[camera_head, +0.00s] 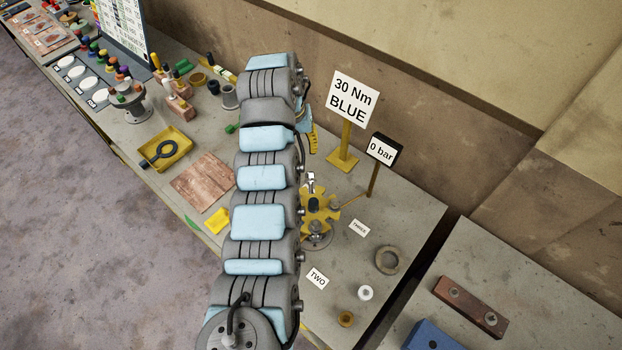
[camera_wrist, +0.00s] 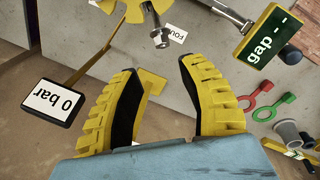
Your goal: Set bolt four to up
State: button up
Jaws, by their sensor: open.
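My gripper (camera_wrist: 160,66) is open and empty in the wrist view, its two yellow fingers with black pads spread apart. Beyond the gap between the fingertips, a metal bolt (camera_wrist: 160,36) sticks out from the yellow flange (camera_wrist: 142,8). A partly hidden card reading "FOU" (camera_wrist: 178,37) lies beside that bolt. The fingers are apart from the bolt. In the head view the yellow flange (camera_head: 326,216) stands on the bench with a bolt (camera_head: 311,181) at its far side. My arm hides card four and most of my gripper there; a yellow finger edge (camera_head: 313,139) shows.
A "0 bar" gauge (camera_head: 381,150) stands on a post beside the flange, and a "30 Nm BLUE" sign (camera_head: 354,98) stands behind. A dark green "gap" display (camera_wrist: 267,35) is near the bolt. Cards "TWO" (camera_head: 317,279) and "THREE" (camera_head: 360,228) lie around the flange.

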aim_at(309, 176)
jog(key=f, duration=0.5)
jog(key=d+f, duration=0.1)
jog(key=f, duration=0.4)
jog(key=d+f, duration=0.1)
jog(key=f, duration=0.3)
jog(key=shift+d+f+p, duration=0.1)
jog(key=shift+f+p, duration=0.3)
grip_shut()
